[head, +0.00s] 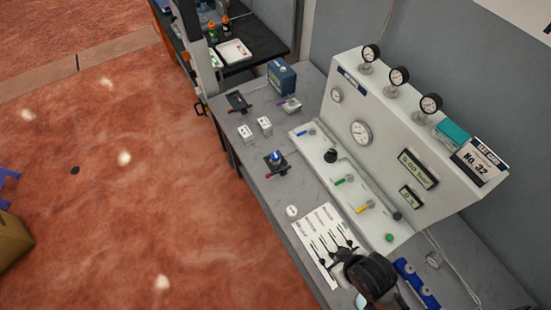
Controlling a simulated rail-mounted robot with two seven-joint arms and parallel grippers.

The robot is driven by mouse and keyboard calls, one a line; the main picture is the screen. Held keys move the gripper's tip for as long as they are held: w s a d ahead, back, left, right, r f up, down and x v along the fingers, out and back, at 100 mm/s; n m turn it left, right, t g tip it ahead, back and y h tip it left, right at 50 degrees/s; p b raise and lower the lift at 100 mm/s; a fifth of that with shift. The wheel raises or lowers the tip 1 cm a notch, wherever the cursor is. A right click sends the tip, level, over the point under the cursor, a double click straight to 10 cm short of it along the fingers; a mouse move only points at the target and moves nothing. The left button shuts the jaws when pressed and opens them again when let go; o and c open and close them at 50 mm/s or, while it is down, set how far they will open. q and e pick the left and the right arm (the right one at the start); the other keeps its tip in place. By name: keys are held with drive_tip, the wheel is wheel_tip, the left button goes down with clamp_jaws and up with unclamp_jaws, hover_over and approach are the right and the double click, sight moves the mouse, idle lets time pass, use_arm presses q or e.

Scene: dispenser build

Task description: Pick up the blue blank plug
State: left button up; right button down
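A bright blue plug-like piece (276,156) sits upright on a small black fixture (280,170) on the grey bench, left of the sloped test panel. It is the likeliest blue blank plug, though it is small in this view. A dark rounded shape (372,277) at the bottom edge, over the lower end of the white card, looks like my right gripper. Its fingers are not clear, so I cannot tell whether it is open. It is well apart from the blue piece. My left gripper is not in view.
The grey panel (385,135) with gauges and coloured valve handles stands right of the blue piece. Two white blocks (255,129), a black fixture (238,102) and a blue box (281,75) stand behind. A white card (318,229) and blue rack (416,286) lie in front.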

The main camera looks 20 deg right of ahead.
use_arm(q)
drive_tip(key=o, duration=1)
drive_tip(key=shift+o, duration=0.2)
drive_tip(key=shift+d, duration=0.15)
